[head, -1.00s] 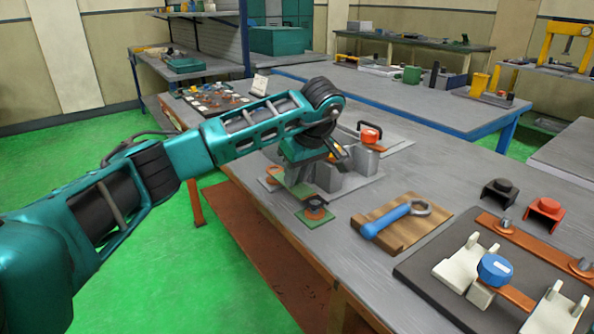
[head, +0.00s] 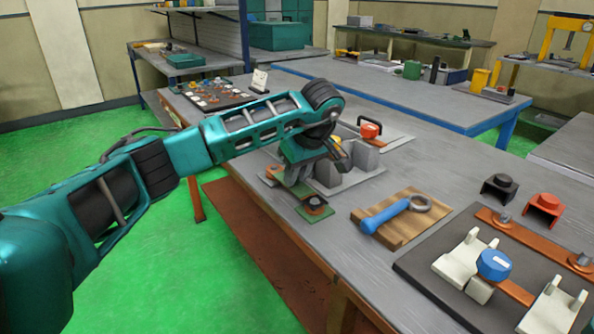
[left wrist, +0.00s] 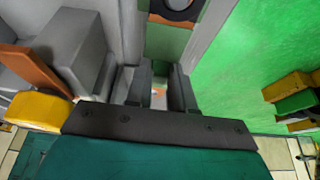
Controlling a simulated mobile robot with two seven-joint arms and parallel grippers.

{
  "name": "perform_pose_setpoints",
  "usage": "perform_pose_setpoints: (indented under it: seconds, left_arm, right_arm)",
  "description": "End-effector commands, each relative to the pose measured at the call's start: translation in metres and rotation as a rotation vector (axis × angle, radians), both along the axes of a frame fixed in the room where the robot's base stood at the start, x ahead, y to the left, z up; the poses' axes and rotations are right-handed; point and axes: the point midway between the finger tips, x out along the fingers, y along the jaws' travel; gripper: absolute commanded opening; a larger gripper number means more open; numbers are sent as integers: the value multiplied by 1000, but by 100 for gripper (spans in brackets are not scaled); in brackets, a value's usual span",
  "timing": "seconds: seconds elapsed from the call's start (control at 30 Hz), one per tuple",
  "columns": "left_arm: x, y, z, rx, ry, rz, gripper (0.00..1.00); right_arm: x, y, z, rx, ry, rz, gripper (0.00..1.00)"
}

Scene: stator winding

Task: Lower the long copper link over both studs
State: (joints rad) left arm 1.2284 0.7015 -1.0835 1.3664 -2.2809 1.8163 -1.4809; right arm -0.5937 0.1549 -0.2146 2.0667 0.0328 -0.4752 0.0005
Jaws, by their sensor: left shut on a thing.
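My left gripper (head: 298,182) points down beside the grey slotted block. It is shut on what looks like the long copper link; only a small orange patch (left wrist: 158,92) shows between the fingers in the left wrist view. The rest is hidden by the gripper. A green pad with a dark ring and orange part (head: 315,207) is just in front of the fingers, and another green pad (head: 272,174) is behind them to the left. I cannot tell whether the link touches either. My right gripper is not in view.
The grey block (head: 362,158) stands close right of the gripper. At right, another copper strip (head: 530,238) with a stud at each end lies on a dark base. The table edge is close on the left.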

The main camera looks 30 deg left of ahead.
Motion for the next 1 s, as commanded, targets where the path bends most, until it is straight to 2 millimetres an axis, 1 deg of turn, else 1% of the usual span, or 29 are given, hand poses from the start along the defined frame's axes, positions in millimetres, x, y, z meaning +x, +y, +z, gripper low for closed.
perform_pose_setpoints:
  seconds: [0.33,0.67,1.0]
  left_arm:
    - [0,0,0,1,-1,1,0]
    - [0,0,-5,0,-1,2,0]
    - [0,0,-5,0,0,1,0]
  right_arm:
    - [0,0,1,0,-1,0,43]
    - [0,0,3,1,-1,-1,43]
    - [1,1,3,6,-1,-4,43]
